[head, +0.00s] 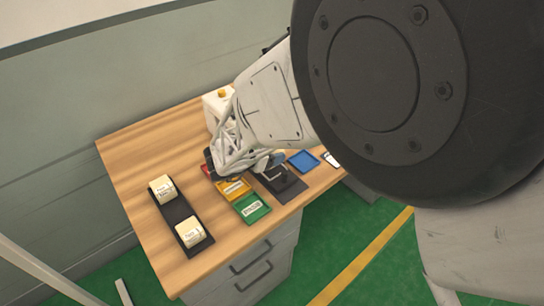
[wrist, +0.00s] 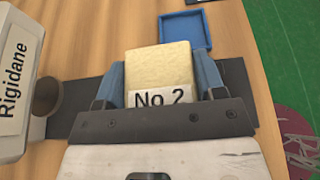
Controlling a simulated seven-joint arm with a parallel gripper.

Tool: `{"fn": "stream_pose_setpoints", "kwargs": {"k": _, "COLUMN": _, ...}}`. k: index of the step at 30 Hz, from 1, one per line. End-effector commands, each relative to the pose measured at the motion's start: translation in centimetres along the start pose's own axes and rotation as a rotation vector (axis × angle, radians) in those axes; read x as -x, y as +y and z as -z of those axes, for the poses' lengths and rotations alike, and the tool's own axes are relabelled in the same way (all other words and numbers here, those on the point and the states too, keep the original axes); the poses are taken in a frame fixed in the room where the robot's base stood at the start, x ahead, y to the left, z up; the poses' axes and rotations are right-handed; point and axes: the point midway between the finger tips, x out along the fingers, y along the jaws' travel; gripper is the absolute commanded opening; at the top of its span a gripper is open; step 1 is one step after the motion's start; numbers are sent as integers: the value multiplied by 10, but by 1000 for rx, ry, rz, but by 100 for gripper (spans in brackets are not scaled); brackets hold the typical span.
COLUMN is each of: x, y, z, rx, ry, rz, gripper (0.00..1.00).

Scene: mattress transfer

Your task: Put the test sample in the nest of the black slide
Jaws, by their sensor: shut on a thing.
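My gripper (wrist: 160,78) has its blue fingers shut on a pale yellow block, the test sample (wrist: 158,65), marked "No 2". In the head view my gripper (head: 274,161) is over the dark plate, and the sample cannot be made out there. This dark plate, seemingly the black slide (head: 288,188), lies on the table beside the coloured slides. In the wrist view a dark plate (wrist: 72,92) shows beneath and left of the gripper. The sample and fingers cover part of it. The nest is hidden, and I cannot tell whether the sample touches the plate.
A white "Rigidane" unit (wrist: 22,85) stands close on the left in the wrist view. A blue tray (head: 302,160) lies beyond the plate. Yellow (head: 233,190) and green (head: 252,208) slides lie nearby. A black rack (head: 176,211) holds two labelled blocks at the left.

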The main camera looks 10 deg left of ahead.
Motion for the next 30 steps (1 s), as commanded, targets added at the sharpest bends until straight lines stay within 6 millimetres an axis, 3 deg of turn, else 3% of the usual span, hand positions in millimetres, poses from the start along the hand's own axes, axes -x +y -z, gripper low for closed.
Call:
{"fn": "stream_pose_setpoints", "kwargs": {"k": 9, "x": -1, "y": 0, "z": 2, "rx": 0, "ry": 0, "rz": 0, "gripper": 40}}
{"fn": "stream_pose_setpoints", "kwargs": {"k": 21, "x": -14, "y": 0, "z": 33, "rx": -1, "ry": 0, "rz": 0, "gripper": 40}}
{"fn": "stream_pose_setpoints", "kwargs": {"k": 30, "x": -14, "y": 0, "z": 34, "rx": -1, "ry": 0, "rz": 0, "gripper": 40}}
